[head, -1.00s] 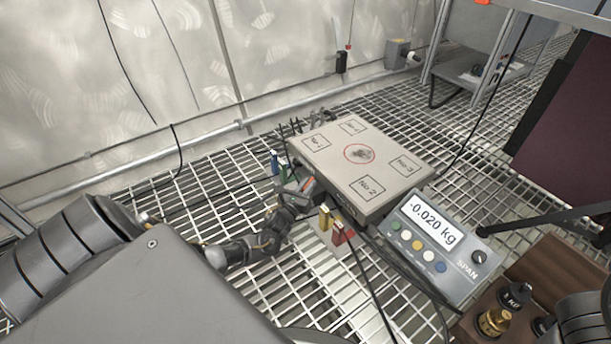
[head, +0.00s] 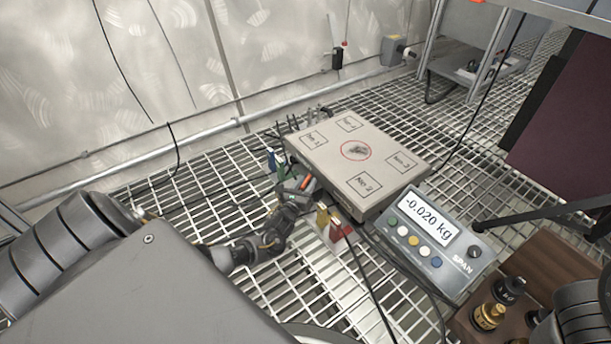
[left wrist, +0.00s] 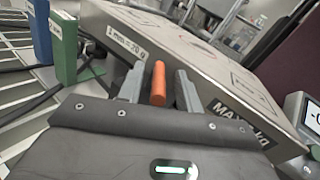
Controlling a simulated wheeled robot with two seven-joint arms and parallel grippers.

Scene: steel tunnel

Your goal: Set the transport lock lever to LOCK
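The transport lock lever is an orange rod (left wrist: 158,83) at the near side of the weighing platform (head: 400,166). It also shows as a small orange handle in the head view (head: 307,184). My left gripper (left wrist: 159,86) has its two grey fingers apart, one on each side of the orange lever. A narrow gap shows between the lever and each finger. In the head view the left gripper (head: 297,190) is low beside the platform's near left edge. The lever's base and any LOCK marking are hidden. My right gripper is out of view.
Green (left wrist: 64,45) and blue (left wrist: 40,32) blocks stand left of the gripper. Yellow (head: 322,219) and red (head: 337,230) blocks stand on its right. A scale display (head: 431,232) reads -0.020 kg. Brass and dark weights (head: 489,316) are at lower right. Cables cross the grated floor.

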